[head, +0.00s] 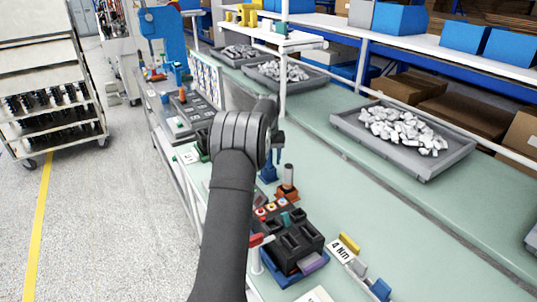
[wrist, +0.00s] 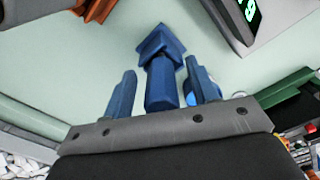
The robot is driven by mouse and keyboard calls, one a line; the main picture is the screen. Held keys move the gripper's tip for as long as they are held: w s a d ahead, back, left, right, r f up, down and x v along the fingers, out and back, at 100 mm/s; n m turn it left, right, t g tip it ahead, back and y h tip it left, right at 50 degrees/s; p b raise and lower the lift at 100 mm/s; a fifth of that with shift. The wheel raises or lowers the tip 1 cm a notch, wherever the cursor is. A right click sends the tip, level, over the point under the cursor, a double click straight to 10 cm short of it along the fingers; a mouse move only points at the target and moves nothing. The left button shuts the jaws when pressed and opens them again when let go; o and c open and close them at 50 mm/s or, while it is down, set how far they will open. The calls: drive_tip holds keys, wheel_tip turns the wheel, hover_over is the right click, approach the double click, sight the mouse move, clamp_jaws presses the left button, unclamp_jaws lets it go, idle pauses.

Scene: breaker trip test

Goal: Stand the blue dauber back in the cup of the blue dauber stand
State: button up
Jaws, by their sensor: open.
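The blue dauber stand (head: 267,172) is on the green bench, just below my gripper (head: 278,142) in the head view. In the wrist view its square blue base (wrist: 160,40) rests on the pale green surface. A blue upright shaft (wrist: 162,85), seemingly the blue dauber, rises from it towards the camera. Both are similar blue, so where dauber and cup meet is unclear. My gripper (wrist: 161,67) is open, with one blue finger on each side of the shaft and gaps visible. In the head view my arm and gripper hide much of this spot.
An orange-brown stand (head: 287,192) with a grey-topped upright piece is close in front of the blue stand. A black block holder (head: 292,244) and small coloured parts lie nearer. A grey tray of white pieces (head: 440,160) stands to the right, with clear bench between.

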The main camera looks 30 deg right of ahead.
wheel_tip(320, 180, up, 17)
drive_tip(key=shift+r, duration=0.2)
idle(0.7)
wheel_tip(320, 180, down, 18)
drive_tip(key=shift+r, duration=0.5)
idle(0.3)
wheel_tip(320, 180, up, 17)
wheel_tip(320, 180, down, 18)
drive_tip(key=shift+r, duration=0.15)
wheel_tip(320, 180, up, 4)
drive_tip(key=shift+r, duration=1)
